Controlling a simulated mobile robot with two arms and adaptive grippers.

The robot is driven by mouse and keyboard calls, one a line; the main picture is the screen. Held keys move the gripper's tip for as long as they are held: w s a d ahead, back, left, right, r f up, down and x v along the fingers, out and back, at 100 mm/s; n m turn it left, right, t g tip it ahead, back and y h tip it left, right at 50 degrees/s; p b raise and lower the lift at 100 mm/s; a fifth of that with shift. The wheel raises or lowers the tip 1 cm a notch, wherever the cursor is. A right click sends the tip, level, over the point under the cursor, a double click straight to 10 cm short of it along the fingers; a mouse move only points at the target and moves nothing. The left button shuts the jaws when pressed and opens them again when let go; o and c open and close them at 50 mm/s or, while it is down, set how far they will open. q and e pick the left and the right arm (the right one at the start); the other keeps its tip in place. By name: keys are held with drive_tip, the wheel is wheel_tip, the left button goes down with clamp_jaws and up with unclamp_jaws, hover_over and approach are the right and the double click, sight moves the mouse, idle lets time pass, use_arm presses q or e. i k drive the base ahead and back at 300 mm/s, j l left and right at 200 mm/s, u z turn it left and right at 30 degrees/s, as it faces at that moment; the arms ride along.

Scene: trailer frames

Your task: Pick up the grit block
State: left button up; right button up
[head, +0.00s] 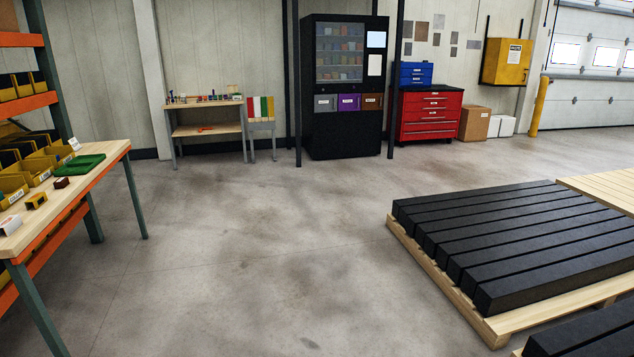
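On the wooden bench (95,172) at the left lie several small items. A dark red-brown block (61,183) lies near a green folded cloth (85,165). A yellow piece with a dark opening (36,201) lies nearer to me, and a white and red piece (10,225) is at the left picture edge. I cannot tell for certain which one is the grit block; the red-brown block looks most like one. Neither of my grippers is in view.
Yellow bins (40,165) line the back of the bench. A pallet (455,290) of black beams (520,240) stands at the right. A black vending cabinet (345,135), a red tool chest (431,115) and a small workbench (207,130) stand by the far wall. The middle floor is clear.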

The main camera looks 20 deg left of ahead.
sight(61, 182)
drive_tip(key=i+j+u, duration=0.25)
drive_tip(key=i+u, duration=0.2)
drive_tip(key=i, duration=0.25)
drive_tip(key=i+u, duration=0.45)
drive_tip(key=i, duration=0.3)
drive_tip(key=i+l+u, duration=0.2)
drive_tip(key=i+u, duration=0.25)
drive_tip(key=i, duration=0.25)
